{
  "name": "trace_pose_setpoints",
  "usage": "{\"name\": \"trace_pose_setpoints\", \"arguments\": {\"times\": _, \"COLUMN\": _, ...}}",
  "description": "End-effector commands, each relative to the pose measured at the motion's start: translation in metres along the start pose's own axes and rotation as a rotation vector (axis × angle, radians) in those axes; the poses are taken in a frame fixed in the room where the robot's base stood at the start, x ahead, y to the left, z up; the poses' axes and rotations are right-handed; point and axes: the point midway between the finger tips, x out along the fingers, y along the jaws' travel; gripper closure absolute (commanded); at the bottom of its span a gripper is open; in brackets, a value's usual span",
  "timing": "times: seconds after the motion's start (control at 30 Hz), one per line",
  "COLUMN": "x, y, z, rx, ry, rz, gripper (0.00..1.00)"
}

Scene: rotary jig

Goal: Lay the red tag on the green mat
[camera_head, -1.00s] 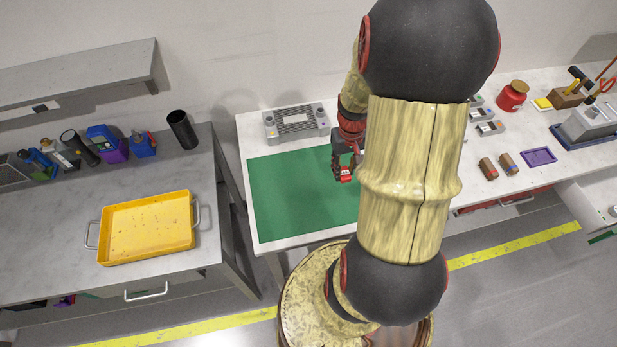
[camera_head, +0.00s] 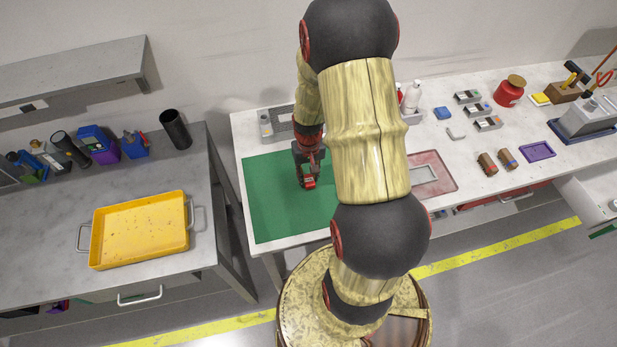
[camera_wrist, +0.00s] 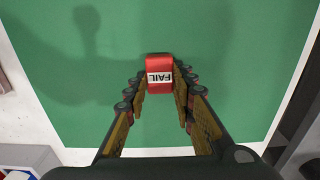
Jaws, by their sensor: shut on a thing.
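The red tag (camera_wrist: 160,67) has a white label reading FAIL and sits between my fingertips in the wrist view. My gripper (camera_wrist: 160,85) is shut on it. In the head view my gripper (camera_head: 307,178) points down over the green mat (camera_head: 268,205), with the red tag (camera_head: 310,183) at its tips. The green mat (camera_wrist: 235,50) fills most of the wrist view behind the tag and is bare there. I cannot tell exactly how far the tag is above the mat.
A grey fixture (camera_head: 270,124) stands behind the mat. Right of my arm lies a reddish tray (camera_head: 447,172) on the white bench. A yellow tray (camera_head: 140,230) is on the separate grey bench at left. The mat's left part is clear.

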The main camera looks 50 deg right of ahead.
Motion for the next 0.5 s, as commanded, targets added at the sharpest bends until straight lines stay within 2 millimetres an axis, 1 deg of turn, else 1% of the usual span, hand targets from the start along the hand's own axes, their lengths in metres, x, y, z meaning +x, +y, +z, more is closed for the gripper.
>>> {"name": "trace_pose_setpoints", "arguments": {"times": 0.03, "x": 0.0037, "y": 0.0002, "z": -0.0009, "rx": 0.000, "ry": 0.002, "rz": 0.000, "gripper": 0.96}}
{"name": "trace_pose_setpoints", "arguments": {"times": 0.27, "x": 0.0029, "y": 0.0003, "z": -0.0010, "rx": 0.000, "ry": 0.003, "rz": 0.000, "gripper": 0.96}}
{"name": "trace_pose_setpoints", "arguments": {"times": 0.4, "x": 0.0069, "y": 0.0004, "z": -0.0008, "rx": 0.000, "ry": 0.002, "rz": 0.000, "gripper": 0.96}}
{"name": "trace_pose_setpoints", "arguments": {"times": 0.43, "x": 0.0065, "y": 0.0004, "z": -0.0008, "rx": 0.000, "ry": 0.002, "rz": 0.000, "gripper": 0.74}}
{"name": "trace_pose_setpoints", "arguments": {"times": 0.5, "x": 0.0060, "y": 0.0004, "z": -0.0008, "rx": 0.000, "ry": 0.002, "rz": 0.000, "gripper": 0.70}}
